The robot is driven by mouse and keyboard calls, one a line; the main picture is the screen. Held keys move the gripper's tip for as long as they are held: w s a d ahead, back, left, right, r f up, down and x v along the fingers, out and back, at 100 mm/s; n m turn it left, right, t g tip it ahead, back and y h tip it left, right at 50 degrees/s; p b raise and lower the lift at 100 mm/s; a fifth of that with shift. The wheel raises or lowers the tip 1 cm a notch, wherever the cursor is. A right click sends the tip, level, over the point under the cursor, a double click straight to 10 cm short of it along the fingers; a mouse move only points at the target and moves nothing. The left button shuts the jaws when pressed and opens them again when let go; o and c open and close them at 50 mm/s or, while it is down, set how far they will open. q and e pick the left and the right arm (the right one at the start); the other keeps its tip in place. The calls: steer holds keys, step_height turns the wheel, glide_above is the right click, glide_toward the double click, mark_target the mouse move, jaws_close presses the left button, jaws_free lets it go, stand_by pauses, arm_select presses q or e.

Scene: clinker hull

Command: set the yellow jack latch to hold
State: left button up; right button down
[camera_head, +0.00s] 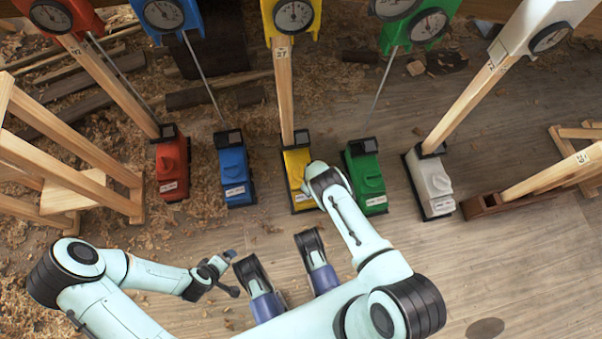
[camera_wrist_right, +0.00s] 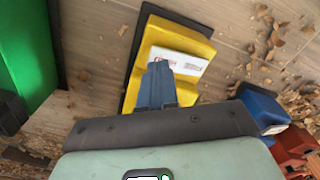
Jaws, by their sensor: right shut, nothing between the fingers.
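The yellow jack has a dial at the top, a wooden post and a yellow base (camera_head: 296,165) on the floor. My right arm reaches over the base's right side in the head view, and the wrist hides that gripper there. In the right wrist view the yellow base (camera_wrist_right: 190,38) carries a white label plate (camera_wrist_right: 180,62) with red and dark marks. My right gripper (camera_wrist_right: 158,66) is shut and empty, its tips in front of this plate; contact is unclear. The latch's setting cannot be read. My left gripper (camera_head: 233,273) is open and empty above the floor.
The red base (camera_head: 172,170) and blue base (camera_head: 234,172) stand left of yellow; the green base (camera_head: 366,178) stands close on its right, with the white base (camera_head: 431,182) beyond. A wooden trestle (camera_head: 75,185) is at left. Wood shavings litter the floor.

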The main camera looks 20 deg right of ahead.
steer(key=shift+f+b, duration=1.35)
steer(key=shift+f, duration=0.15)
stand_by(0.9)
steer(key=shift+r, duration=0.1)
steer(key=shift+r+p, duration=2.25)
steer(key=shift+r, duration=1.25)
